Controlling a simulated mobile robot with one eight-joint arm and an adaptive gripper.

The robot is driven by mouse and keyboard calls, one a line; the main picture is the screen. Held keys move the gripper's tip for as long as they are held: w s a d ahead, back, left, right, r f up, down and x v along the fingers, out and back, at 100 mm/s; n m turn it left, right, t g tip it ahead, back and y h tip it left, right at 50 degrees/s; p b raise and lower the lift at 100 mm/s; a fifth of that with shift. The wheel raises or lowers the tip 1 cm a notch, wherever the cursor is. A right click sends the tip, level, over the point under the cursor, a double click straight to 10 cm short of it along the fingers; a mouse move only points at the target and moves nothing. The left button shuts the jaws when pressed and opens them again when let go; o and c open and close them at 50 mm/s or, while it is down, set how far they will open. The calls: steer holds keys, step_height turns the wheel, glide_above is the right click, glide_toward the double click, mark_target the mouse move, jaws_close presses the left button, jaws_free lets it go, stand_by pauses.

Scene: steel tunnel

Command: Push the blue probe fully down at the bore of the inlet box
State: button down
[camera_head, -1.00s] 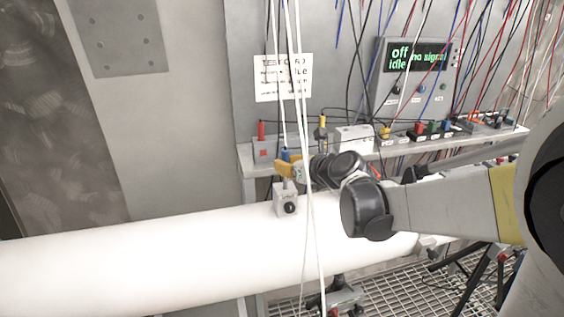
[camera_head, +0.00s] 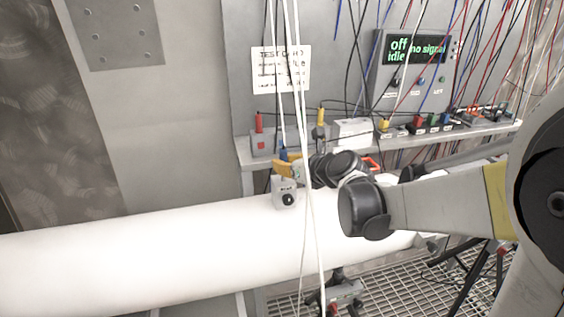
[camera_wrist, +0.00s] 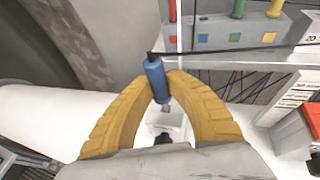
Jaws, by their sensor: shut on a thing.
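The blue probe (camera_wrist: 155,80) is held between the yellow fingers of my gripper (camera_wrist: 160,90) in the wrist view. Its upper end and black cable point away from the gripper. In the head view the blue probe (camera_head: 283,151) shows just above my gripper (camera_head: 285,169). The inlet box (camera_head: 285,193) is a small light-grey block with a dark round knob on its front, on top of the white pipe. My gripper is right above it. The box also shows partly below the probe in the wrist view (camera_wrist: 168,118).
The white pipe (camera_head: 130,258) runs across the front. Behind it a grey shelf (camera_head: 243,152) carries connector boxes with coloured plugs. An instrument (camera_head: 411,62) reads "off", "idle" and "no signal". White cables (camera_head: 309,200) hang in front of the pipe, close to the gripper.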

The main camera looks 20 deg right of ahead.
steer(key=shift+f+b, duration=0.85)
steer(key=shift+f, duration=0.25)
steer(key=c, duration=1.3)
jaws_free()
steer(key=v, duration=1.2)
steer(key=shift+a, duration=0.1)
